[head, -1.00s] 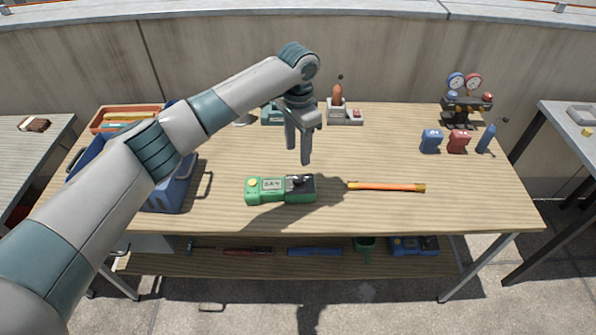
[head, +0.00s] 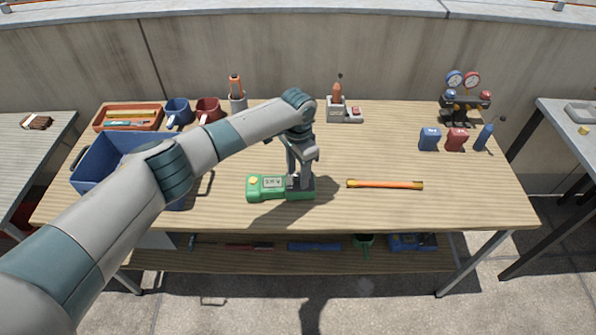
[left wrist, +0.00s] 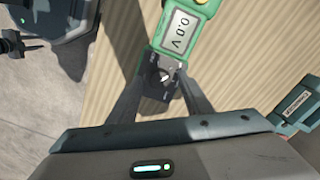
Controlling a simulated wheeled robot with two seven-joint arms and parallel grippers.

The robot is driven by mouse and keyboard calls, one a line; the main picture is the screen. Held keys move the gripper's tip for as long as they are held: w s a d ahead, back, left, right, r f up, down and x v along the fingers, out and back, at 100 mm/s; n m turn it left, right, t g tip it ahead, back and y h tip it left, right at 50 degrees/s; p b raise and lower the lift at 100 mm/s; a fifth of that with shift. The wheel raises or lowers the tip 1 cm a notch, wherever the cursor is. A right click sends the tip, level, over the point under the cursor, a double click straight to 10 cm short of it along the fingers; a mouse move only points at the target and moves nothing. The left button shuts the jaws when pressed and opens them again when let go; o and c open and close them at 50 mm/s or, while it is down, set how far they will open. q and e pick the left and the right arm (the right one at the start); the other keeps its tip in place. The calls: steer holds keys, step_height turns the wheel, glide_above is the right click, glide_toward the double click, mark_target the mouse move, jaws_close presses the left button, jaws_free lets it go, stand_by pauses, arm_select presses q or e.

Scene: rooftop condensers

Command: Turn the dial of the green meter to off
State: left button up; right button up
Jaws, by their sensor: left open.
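The green meter (head: 267,188) lies flat on the table in front of me, with a yellow button at its left end and a lit display. In the left wrist view the meter (left wrist: 196,16) shows "0.0 V". Its dial (left wrist: 166,76) sits on a dark panel with a pointer knob. My left gripper (head: 298,184) points down at the meter's dial end. In the left wrist view the open fingers (left wrist: 160,102) stand on either side of the dial panel, apart from each other. Whether they touch the dial is unclear. My right gripper is not in view.
An orange rod (head: 385,184) lies right of the meter. A blue crate (head: 95,168) stands at left behind my arm. Blue and red blocks (head: 430,139) and a gauge set (head: 465,103) stand at the right back. The table's front middle is clear.

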arm_select(q)
steer(key=shift+c, duration=0.7)
steer(key=c, duration=0.9)
steer(key=shift+r+n+p, duration=0.15)
steer(key=shift+n+p, duration=0.85)
steer(key=shift+p, duration=0.05)
steer(key=n+p, duration=0.5)
steer(key=n, duration=0.1)
steer(key=shift+d+n+p, duration=0.1)
steer(key=shift+n+p, duration=0.25)
steer(key=shift+n, duration=0.05)
steer(key=shift+n+p, duration=0.85)
steer(key=shift+n, duration=0.75)
